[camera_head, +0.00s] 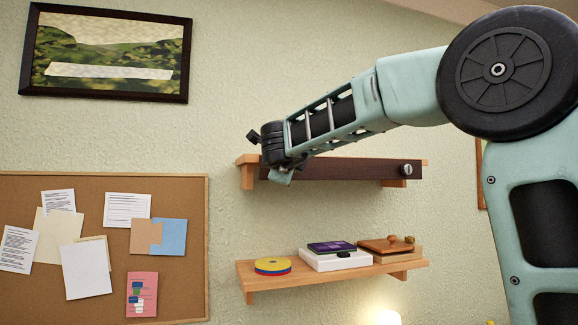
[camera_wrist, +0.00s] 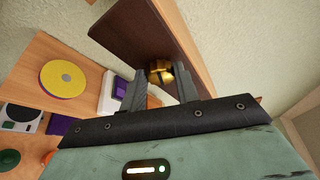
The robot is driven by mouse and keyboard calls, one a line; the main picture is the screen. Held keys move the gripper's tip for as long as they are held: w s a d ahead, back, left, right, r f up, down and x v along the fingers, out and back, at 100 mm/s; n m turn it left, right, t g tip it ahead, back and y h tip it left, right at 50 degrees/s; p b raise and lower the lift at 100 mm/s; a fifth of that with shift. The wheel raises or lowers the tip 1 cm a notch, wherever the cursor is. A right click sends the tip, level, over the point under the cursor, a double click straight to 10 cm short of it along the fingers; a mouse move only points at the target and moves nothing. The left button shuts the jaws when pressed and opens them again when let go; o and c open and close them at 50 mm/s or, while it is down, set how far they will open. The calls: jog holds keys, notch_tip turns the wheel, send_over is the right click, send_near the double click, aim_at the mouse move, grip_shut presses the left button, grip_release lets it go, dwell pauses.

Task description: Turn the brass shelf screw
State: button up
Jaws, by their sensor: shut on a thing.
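The brass screw (camera_wrist: 157,72) shows in the wrist view at the front of a dark brown board (camera_wrist: 150,35). My gripper (camera_wrist: 161,82) is shut on the screw, with one dark finger on each side of it. In the head view my gripper (camera_head: 277,174) is at the left end of the upper shelf's dark board (camera_head: 345,169). The brass screw is hidden there behind my gripper. A silvery round screw head (camera_head: 407,169) shows near the right end of the same board.
A lower wooden shelf (camera_head: 360,275) holds a yellow disc stack (camera_head: 273,266), a white box (camera_head: 335,260) and a brown box (camera_head: 387,246). A cork board (camera_head: 100,215) and a framed picture (camera_head: 105,50) hang at the left. A bright lamp (camera_head: 388,318) shows below.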

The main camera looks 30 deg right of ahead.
jog(key=shift+f, duration=0.1)
dwell(0.3)
jog(key=o, duration=1)
jog(key=b+v, duration=0.5)
jog(key=v, duration=1.2)
jog(key=shift+s+a, duration=0.15)
